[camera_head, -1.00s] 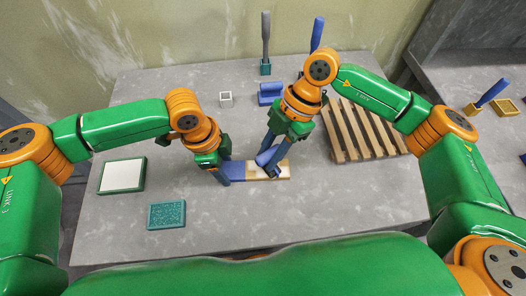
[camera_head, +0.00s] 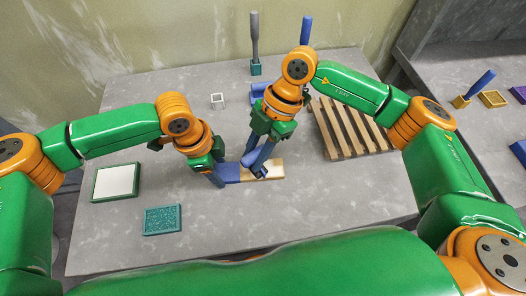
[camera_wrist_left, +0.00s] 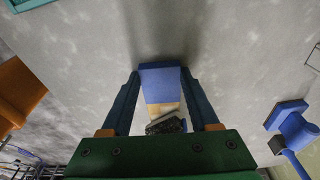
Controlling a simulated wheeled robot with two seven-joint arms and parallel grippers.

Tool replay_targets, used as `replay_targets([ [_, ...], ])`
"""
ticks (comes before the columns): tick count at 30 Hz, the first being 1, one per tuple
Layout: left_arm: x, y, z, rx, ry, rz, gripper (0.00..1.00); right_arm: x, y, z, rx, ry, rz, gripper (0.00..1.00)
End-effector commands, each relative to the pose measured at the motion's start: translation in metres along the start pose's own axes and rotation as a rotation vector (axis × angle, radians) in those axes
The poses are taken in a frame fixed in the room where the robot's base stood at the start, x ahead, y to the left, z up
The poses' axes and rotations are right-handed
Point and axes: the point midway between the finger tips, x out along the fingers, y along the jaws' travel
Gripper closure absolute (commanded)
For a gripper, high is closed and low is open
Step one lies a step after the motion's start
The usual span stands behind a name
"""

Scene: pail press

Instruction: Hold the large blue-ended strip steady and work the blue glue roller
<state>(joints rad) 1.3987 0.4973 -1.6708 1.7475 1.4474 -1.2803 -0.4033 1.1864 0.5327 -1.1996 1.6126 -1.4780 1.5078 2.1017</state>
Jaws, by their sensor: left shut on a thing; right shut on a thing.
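The large strip (camera_head: 274,170) lies flat on the grey table, with a pale wood part and a blue end (camera_head: 230,173). My left gripper (camera_head: 222,177) is shut on the blue end, which shows between the fingers in the left wrist view (camera_wrist_left: 162,86). My right gripper (camera_head: 258,165) is shut on the blue glue roller (camera_head: 259,173), low over the pale part near the blue end. The fingers hide much of the roller, and I cannot tell whether it touches the strip.
A slatted wooden rack (camera_head: 347,127) stands at right. A white-topped green tray (camera_head: 116,182) and a teal speckled pad (camera_head: 163,220) lie at left. Behind are a small grey square frame (camera_head: 217,101), a blue block (camera_head: 258,90) and a grey-handled tool (camera_head: 254,38) in a teal holder.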

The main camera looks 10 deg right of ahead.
Motion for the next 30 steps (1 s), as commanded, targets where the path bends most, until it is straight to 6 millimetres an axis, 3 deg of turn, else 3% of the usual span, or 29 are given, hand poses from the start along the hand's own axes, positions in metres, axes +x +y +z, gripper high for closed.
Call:
replay_targets([
  [9,0.000,0.000,0.000,-0.001,-0.001,0.000,1.00,0.000,0.000,0.000,0.000,0.000,0.000,1.00],
  [21,0.000,0.000,0.000,-0.001,-0.001,0.000,1.00,-0.010,-0.015,0.022,0.001,0.000,0.000,1.00],
  [30,0.000,0.000,0.000,-0.001,-0.001,0.001,1.00,-0.011,-0.017,0.025,-0.001,0.000,0.000,1.00],
])
